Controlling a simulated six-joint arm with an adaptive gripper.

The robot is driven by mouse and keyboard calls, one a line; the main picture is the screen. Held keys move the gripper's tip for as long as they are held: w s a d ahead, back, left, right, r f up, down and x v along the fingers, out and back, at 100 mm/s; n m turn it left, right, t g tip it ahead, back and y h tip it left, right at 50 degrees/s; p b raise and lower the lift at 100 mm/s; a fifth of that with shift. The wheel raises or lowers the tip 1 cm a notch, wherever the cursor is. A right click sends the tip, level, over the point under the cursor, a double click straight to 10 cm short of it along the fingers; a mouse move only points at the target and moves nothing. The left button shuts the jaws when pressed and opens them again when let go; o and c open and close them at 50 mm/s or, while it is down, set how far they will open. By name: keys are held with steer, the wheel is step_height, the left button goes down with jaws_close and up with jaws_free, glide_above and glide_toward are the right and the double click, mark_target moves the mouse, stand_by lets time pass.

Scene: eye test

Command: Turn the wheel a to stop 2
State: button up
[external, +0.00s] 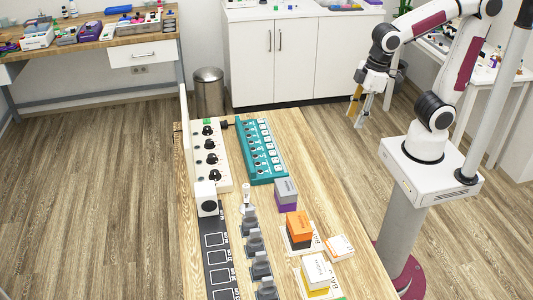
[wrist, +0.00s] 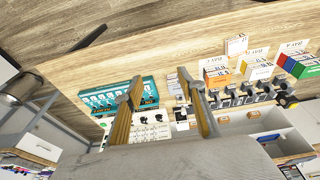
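A white panel (external: 224,176) with a column of several black round knobs (external: 212,159) stands on the wooden table in the external view. Which knob is wheel a, and where its stops are, is too small to read. In the wrist view the panel (wrist: 163,131) shows between my fingers, partly hidden by them. My gripper (external: 357,112) hangs in the air to the right of the table, well apart from the panel. In the wrist view my gripper (wrist: 163,92) has its two tan fingers spread wide with nothing held between them.
A teal unit (external: 262,152) stands right of the panel. A white box with a black round face (external: 208,206), grey-black clamps (external: 256,243), an orange box (external: 299,226) and a grey-purple box (external: 286,193) are nearer. Bare table (external: 296,131) lies right of the teal unit.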

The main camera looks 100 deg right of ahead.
steer(key=w+d+f+g, duration=0.1)
steer(key=w+f, duration=0.2)
steer(key=w, duration=0.4)
steer(key=w+d+f, duration=0.2)
steer(key=w, duration=0.6)
steer(key=m+t+h, duration=0.2)
steer(key=m, duration=0.3)
glide_toward(215, 172)
steer(key=shift+d+f, duration=0.15)
steer(key=shift+f, duration=0.2)
steer(key=shift+f, duration=0.15)
steer(key=shift+x, duration=3.75)
steer(key=shift+w, duration=0.15)
